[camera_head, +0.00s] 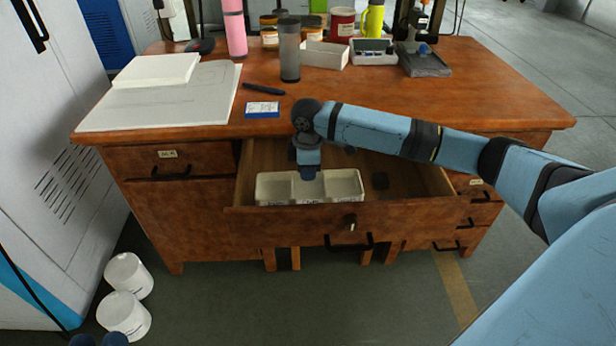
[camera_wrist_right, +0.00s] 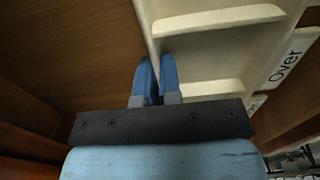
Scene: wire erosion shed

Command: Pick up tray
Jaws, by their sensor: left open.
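The tray (camera_head: 345,187) is cream-coloured, with compartments and lettered labels on its front. It is at the left part of the open drawer (camera_head: 310,222), its lower part hidden by the drawer front. My right gripper (camera_head: 309,174) points down at the tray's far wall. In the right wrist view the fingers (camera_wrist_right: 156,82) are close together, one on each side of the rim of the tray (camera_wrist_right: 215,57), and appear shut on it. Whether the tray is clear of the drawer floor cannot be told. Fingertips of my left gripper (camera_head: 98,340) show apart and empty at the lower left edge.
The wooden desk (camera_head: 450,100) carries a grey tumbler (camera_head: 289,50), a pen (camera_head: 263,88), a blue-white card (camera_head: 262,109) and a white box (camera_head: 325,54).

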